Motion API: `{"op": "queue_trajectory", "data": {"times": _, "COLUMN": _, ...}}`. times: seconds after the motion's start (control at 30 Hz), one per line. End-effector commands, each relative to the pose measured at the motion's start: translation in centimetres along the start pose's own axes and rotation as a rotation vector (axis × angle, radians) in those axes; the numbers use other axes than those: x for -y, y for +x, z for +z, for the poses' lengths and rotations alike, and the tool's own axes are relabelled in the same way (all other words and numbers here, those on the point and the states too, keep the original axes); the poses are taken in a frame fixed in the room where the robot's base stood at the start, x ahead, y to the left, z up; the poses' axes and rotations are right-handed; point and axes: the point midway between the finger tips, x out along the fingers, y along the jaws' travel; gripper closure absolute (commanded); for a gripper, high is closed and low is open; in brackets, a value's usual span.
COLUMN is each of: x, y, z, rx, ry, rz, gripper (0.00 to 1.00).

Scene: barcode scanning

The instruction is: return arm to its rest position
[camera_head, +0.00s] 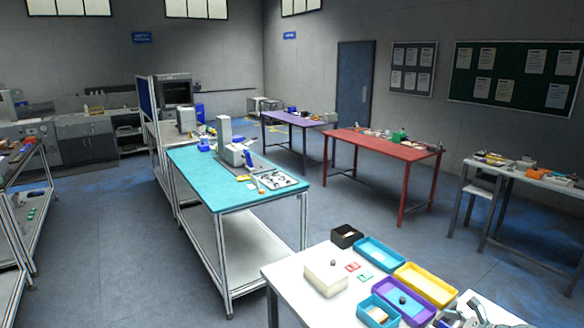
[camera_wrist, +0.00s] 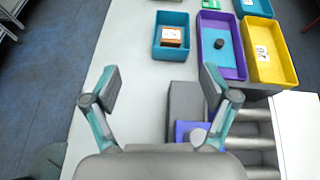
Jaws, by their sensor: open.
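In the wrist view my gripper (camera_wrist: 160,88) is open, its two grey-and-teal fingers spread wide, with nothing held between them. It hangs above the white worktable (camera_wrist: 125,60). Beneath and just inside the right finger is a grey block-shaped device (camera_wrist: 184,100) with a blue-purple part (camera_wrist: 182,131), partly hidden by the finger and palm. A teal tray (camera_wrist: 158,50) holds a small orange-brown box with a white label (camera_wrist: 171,37). Beside it a purple tray (camera_wrist: 236,70) holds a dark round piece (camera_wrist: 219,44). A yellow tray (camera_wrist: 284,70) holds a white label.
Grey rollers (camera_wrist: 255,130) and a white panel (camera_wrist: 298,125) lie at lower right in the wrist view. The head view shows a cream box (camera_head: 326,281) and black box (camera_head: 347,236) on the white table. A teal-topped bench (camera_head: 205,177) and red table (camera_head: 375,146) stand beyond.

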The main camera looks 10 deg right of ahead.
Motion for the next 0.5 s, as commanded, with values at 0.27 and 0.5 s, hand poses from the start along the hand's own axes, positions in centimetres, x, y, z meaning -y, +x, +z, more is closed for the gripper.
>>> {"op": "queue_trajectory", "data": {"times": 0.27, "x": -4.2, "y": 5.7, "z": -0.7, "rx": -0.107, "ry": -0.212, "rz": 0.116, "gripper": 0.15}}
{"op": "queue_trajectory", "data": {"times": 0.5, "x": -10.9, "y": 12.4, "z": -2.1, "rx": -0.232, "ry": -0.554, "rz": 0.313, "gripper": 0.15}}
